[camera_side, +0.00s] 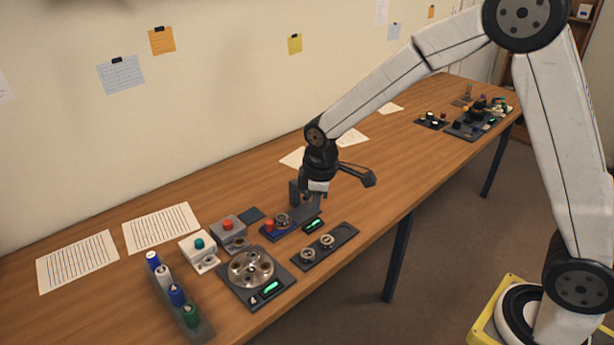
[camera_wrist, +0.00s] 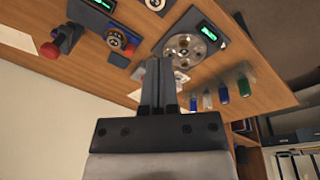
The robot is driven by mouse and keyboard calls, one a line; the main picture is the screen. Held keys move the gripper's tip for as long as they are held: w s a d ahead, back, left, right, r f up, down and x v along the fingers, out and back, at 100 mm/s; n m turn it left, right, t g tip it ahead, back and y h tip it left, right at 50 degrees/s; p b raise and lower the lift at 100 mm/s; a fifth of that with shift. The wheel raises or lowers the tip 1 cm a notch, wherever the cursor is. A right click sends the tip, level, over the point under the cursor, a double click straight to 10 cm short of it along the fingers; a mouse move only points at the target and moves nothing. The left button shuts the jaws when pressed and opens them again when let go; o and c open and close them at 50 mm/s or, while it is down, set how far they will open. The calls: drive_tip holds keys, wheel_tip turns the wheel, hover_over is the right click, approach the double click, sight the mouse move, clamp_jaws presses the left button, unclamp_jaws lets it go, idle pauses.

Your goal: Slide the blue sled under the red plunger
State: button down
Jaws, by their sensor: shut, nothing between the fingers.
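The blue sled (camera_side: 283,230) is a low blue base lying on the table, with a metal ring on it. A red knob (camera_side: 269,225) stands at its left end. A grey box with a red cap (camera_side: 228,225) stands to its left; I cannot tell which red part is the plunger. My gripper (camera_side: 311,204) is shut and empty, pointing down close to the right end of the sled, beside a grey upright block (camera_side: 296,193). Its shut fingers also show in the wrist view (camera_wrist: 159,65).
A white box with a teal cap (camera_side: 199,244), a plate with a holed metal disc (camera_side: 250,268) and a dark tray with two rings (camera_side: 326,247) stand close by. A rack of bottles (camera_side: 178,305) is at the front left. The table right of my gripper is mostly clear.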

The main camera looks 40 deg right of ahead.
drive_tip(key=w+a+f+n+h, duration=0.1)
drive_tip(key=w+a+f+n, duration=0.3)
drive_tip(key=w+n, duration=0.2)
drive_tip(key=w+a+f+n+g+h, duration=0.1)
drive_tip(key=w+a+f+n, duration=0.3)
drive_tip(key=w, duration=0.5)
drive_tip(key=shift+w+a+n, duration=0.25)
drive_tip(key=shift+a+n, duration=0.4)
drive_tip(key=shift+n, duration=0.55)
drive_tip(key=x, duration=1)
drive_tip(key=shift+d, duration=0.1)
drive_tip(key=shift+w+d, duration=0.25)
drive_tip(key=shift+d, duration=0.8)
drive_tip(key=shift+w+d, duration=0.25)
drive_tip(key=shift+d, duration=0.65)
